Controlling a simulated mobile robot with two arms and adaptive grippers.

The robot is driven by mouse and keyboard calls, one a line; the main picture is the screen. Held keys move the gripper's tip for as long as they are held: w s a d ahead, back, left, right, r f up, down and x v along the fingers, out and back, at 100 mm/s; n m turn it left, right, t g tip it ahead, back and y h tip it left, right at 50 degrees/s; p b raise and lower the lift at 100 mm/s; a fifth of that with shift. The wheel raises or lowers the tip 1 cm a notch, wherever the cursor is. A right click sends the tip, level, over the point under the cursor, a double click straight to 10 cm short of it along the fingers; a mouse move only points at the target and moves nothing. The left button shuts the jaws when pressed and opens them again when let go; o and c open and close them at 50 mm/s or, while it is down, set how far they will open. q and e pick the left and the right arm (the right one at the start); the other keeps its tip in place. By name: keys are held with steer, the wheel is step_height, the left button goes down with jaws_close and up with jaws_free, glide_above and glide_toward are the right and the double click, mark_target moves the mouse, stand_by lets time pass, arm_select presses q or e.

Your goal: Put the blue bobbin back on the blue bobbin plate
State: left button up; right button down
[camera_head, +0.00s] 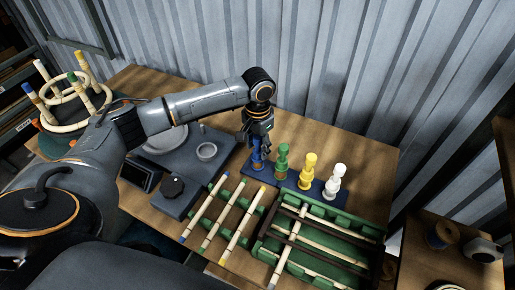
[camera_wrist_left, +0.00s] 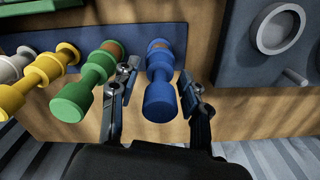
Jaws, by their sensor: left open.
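The blue bobbin (camera_wrist_left: 160,82) stands at the left end of a row of bobbins in the head view (camera_head: 257,161), where my gripper partly covers it. In the left wrist view it lies between the two fingers of my left gripper (camera_wrist_left: 155,90), with a visible gap to the right finger. The left gripper (camera_head: 258,141) points down over the bobbin and is open. A blue plate surface (camera_wrist_left: 178,28) shows at the bobbin's far end in the wrist view; whether they touch cannot be told. My right gripper is not in view.
Green (camera_head: 282,160), yellow (camera_head: 307,172) and white (camera_head: 334,182) bobbins stand in a row to the right. The green one (camera_wrist_left: 88,95) is close to my left finger. A grey fixture (camera_head: 190,165) is left; green trays with rattan sticks (camera_head: 320,242) are in front.

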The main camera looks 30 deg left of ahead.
arm_select(q)
step_height(320, 180, up, 11)
steer(key=shift+b, duration=0.7)
